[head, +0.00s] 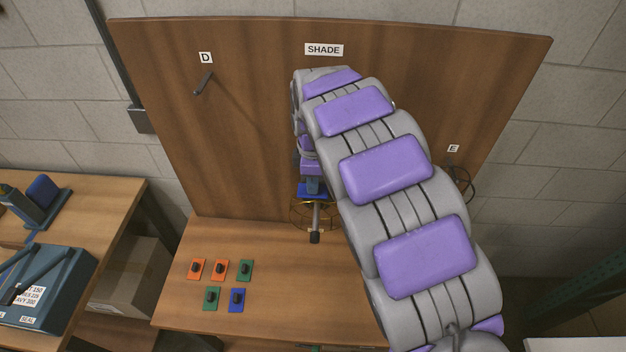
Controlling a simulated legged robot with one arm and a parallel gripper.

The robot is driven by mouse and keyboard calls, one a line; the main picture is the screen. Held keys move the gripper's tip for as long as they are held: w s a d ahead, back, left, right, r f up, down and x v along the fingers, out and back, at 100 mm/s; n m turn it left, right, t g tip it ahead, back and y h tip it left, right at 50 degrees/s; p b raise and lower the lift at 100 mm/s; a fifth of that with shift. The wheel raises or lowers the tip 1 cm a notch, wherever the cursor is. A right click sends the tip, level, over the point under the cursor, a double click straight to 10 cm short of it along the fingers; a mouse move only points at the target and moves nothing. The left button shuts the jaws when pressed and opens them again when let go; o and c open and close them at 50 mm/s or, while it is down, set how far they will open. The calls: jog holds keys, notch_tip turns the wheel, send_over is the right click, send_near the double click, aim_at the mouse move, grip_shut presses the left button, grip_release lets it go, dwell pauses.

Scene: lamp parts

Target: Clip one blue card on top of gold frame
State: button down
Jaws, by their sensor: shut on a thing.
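My gripper (312,183) is at the end of my arm, low in front of the middle of the wooden board. It is shut on a blue card (304,191), partly hidden by the gripper and arm. The gold frame (297,213), a thin wire shape, is just below the card. I cannot tell whether the card touches the frame. A second blue card (237,300) with a black knob lies on the table.
Two orange cards (219,270) and two green cards (211,299) lie on the table (275,300) near the blue one. Peg D (203,83) is bare. A dark wire frame (461,182) hangs below label E. A side bench (100,200) stands left.

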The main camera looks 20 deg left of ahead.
jog(key=shift+d+r, duration=0.15)
jog(key=shift+d, duration=0.65)
jog(key=shift+a+f, duration=0.3)
jog(key=shift+a, duration=0.55)
jog(key=shift+d+f, duration=0.1)
jog(key=shift+d, duration=0.75)
jog(key=shift+a, duration=0.1)
jog(key=shift+a, duration=0.1)
jog(key=shift+a+f+b, duration=0.1)
jog(key=shift+a+b, duration=0.2)
jog(key=shift+a, duration=0.15)
jog(key=shift+d, duration=0.45)
